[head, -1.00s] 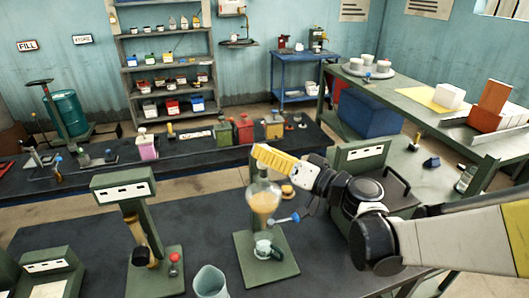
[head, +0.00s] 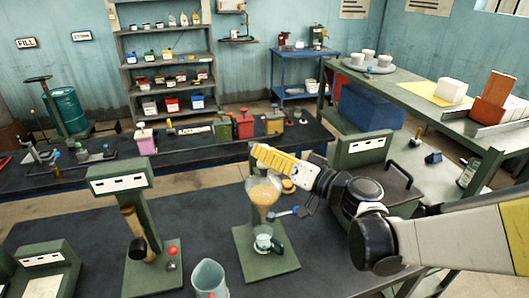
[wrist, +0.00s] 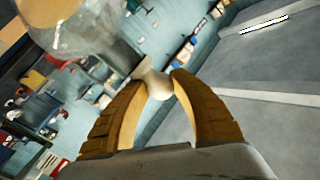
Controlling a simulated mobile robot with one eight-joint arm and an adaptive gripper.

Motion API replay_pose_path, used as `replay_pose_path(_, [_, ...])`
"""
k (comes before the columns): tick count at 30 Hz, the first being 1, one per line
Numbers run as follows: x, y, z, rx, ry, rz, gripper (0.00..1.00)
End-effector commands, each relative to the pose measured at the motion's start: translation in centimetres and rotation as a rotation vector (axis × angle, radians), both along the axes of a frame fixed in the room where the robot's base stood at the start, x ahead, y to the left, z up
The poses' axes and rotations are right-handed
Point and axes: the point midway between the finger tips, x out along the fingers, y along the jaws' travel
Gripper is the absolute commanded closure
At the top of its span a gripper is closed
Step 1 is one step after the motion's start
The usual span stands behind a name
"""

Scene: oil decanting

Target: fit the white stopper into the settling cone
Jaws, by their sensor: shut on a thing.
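My gripper (head: 257,154) has yellow ribbed fingers and sits over the top of the settling cone, overlapping its mouth in the head view. In the wrist view my gripper (wrist: 157,88) is shut on the small white stopper (wrist: 157,84), held between its fingertips. The stopper is hidden in the head view. The settling cone (head: 263,193) is clear glass with amber oil, upright on a green stand (head: 270,275). In the wrist view, blurred glass of the cone (wrist: 85,38) fills the upper left, apart from the stopper. I cannot tell the exact gap between them.
A blue-ended valve lever (head: 290,212) sticks out below the cone. A clear cup (head: 263,240) stands beneath it. A glass jug (head: 208,279) stands at the front. A green stand with a label plate (head: 120,179) is to the left. Dark bench top lies clear between.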

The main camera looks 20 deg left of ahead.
Motion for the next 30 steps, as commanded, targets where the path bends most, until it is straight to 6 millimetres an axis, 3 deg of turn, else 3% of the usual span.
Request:
replay_pose_path(2, [0.0, 0.0, 0.0, 0.0, 0.0, 0.0, 1.0])
replay_pose_path(3, [0.0, 0.0, 0.0, 0.0, 0.0, 0.0, 0.69])
replay_pose_path(5, [0.0, 0.0, 0.0, 0.0, 0.0, 0.0, 0.51])
replay_pose_path(6, [0.0, 0.0, 0.0, 0.0, 0.0, 0.0, 0.48])
replay_pose_path(17, [-0.2, -0.5, 0.0, 0.0, 0.0, -0.001, 0.48])
replay_pose_path(30, [-4.0, -8.6, -0.1, 0.0, 0.0, -0.005, 0.48])
